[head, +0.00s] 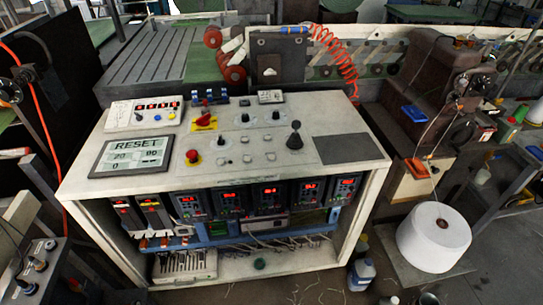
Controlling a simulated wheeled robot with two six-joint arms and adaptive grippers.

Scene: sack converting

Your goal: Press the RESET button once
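The word RESET stands in large letters on a grey display (133,153) at the left front of the white control cabinet's top (325,121). Smaller digits show below the word. Behind it is a white counter box (146,112) with red digits and small coloured buttons, including a yellow one. To the right of the display is a red mushroom button (193,156), and several small pale buttons (247,158) lie beyond it. I cannot read a RESET label on any separate button. Neither of my grippers shows in the head view.
A black knob lever (295,136) stands up at the cabinet's right. A yellow-based red switch (204,121) and blue switches (209,97) sit at the back. A red coiled hose (337,62) hangs behind. A white thread cone (434,237) stands at right.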

